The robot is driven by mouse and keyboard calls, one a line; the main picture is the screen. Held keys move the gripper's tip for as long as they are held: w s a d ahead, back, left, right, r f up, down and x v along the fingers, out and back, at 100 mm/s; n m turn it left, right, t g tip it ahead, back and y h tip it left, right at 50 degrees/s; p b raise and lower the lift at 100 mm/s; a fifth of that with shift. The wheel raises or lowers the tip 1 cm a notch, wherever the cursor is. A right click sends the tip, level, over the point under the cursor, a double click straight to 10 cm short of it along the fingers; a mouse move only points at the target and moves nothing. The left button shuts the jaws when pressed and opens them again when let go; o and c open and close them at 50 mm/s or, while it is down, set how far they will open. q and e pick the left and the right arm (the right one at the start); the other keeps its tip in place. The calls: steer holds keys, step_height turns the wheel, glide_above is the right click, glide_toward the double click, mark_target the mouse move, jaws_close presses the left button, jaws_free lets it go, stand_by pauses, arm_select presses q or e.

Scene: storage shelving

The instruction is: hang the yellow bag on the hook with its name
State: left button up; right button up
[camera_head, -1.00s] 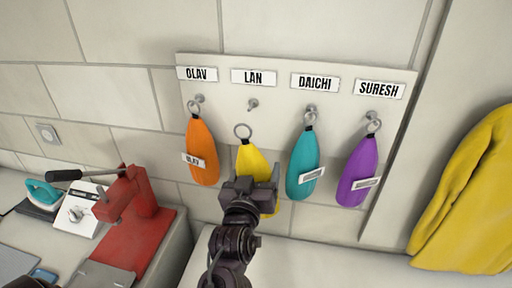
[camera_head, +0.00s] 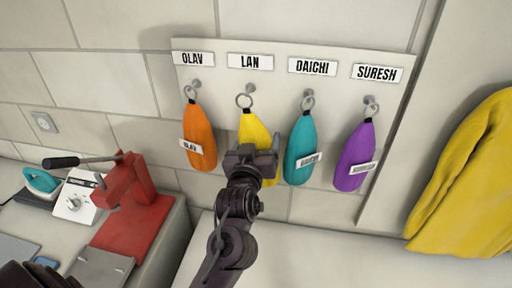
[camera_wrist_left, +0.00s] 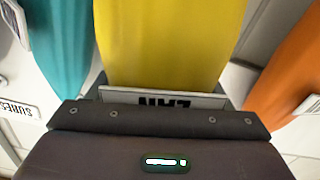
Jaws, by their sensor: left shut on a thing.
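The yellow bag (camera_head: 256,128) has a metal ring at its top; the wrist view shows it large (camera_wrist_left: 170,40) with a LAN tag (camera_wrist_left: 165,99). My left gripper (camera_head: 253,152) is shut on its lower part, holding it upright against the board. The bag's ring (camera_head: 244,101) overlaps the lower part of the hook under the LAN label (camera_head: 250,62); I cannot tell whether it is over the hook (camera_head: 250,88) or in front of it. The bag's lower end is mostly hidden by the gripper. My right gripper is not in view.
The orange bag (camera_head: 200,130) hangs under OLAV, the teal bag (camera_head: 300,135) under DAICHI and the purple bag (camera_head: 355,150) under SURESH, close on both sides. A red press (camera_head: 130,190) stands left and a yellow cloth (camera_head: 470,180) hangs right.

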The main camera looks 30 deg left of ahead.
arm_select(q)
steer(key=b+x, duration=0.1)
steer(key=x, duration=0.2)
steer(key=shift+w+a+f, duration=0.1)
steer(key=shift+w+f, duration=0.05)
steer(key=shift+w, duration=0.1)
stand_by(1.0)
steer(key=o, duration=1.6)
steer(key=shift+o, duration=0.8)
steer(key=shift+d, duration=0.2)
steer(key=shift+f, duration=0.1)
steer(key=shift+a, duration=0.1)
steer(key=shift+f, duration=0.15)
